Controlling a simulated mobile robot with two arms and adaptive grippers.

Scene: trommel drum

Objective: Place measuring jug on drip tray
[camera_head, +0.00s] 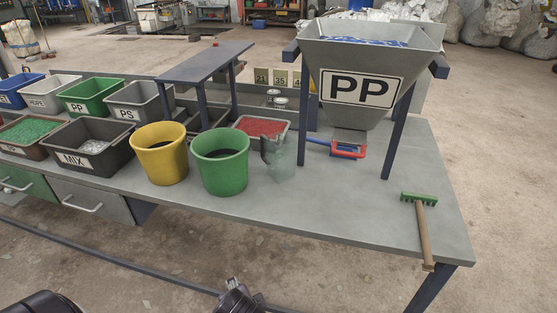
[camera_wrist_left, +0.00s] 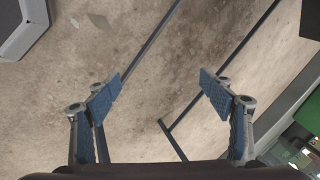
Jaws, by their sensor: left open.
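The measuring jug (camera_head: 282,160) is clear, with a dark part at its left side. It stands upright on the grey bench, just right of the green bucket (camera_head: 220,161). I cannot tell for certain which thing is the drip tray; a shallow tray with red granules (camera_head: 264,127) lies behind the jug. My left gripper (camera_wrist_left: 161,84) is open and empty in the left wrist view, with floor behind its fingers. It is away from the jug.
A hopper marked PP (camera_head: 362,91) stands on dark legs right of the jug, with a red and blue item (camera_head: 346,150) under it. A yellow bucket (camera_head: 160,155) stands left of the green one. A green-headed rake (camera_head: 422,222) lies at the right. The bench front between is clear.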

